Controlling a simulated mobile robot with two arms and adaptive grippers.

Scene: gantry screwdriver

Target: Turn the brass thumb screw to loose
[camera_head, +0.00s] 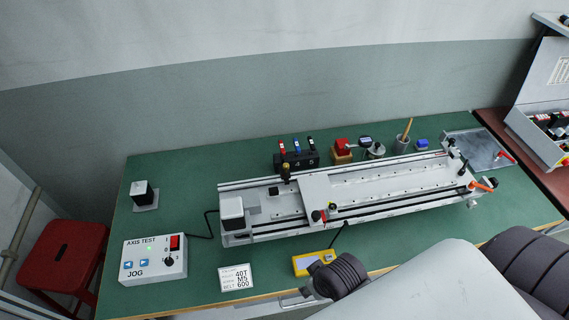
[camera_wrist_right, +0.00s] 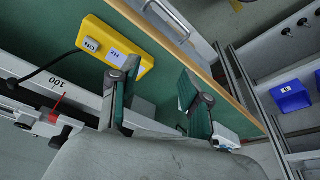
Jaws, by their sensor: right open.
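A small brass-coloured knob, which looks like the brass thumb screw (camera_head: 286,170), stands upright on the rear rail of the gantry (camera_head: 380,182), left of the long plate, in the head view. It is too small there to read its setting. My right gripper (camera_wrist_right: 158,80) is open and empty in the wrist view, its two fingers apart over the green bench's front edge, beside a yellow box. In the head view my right arm covers the front of the bench and hides the fingers. My left gripper is not in view.
The yellow box (camera_head: 314,262) with its cable sits in front of the gantry. An axis test box (camera_head: 153,258) and a label card (camera_head: 236,278) are at the left front. A screwdriver rack (camera_head: 296,160) and cups stand behind the gantry. The bench's left rear is mostly clear.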

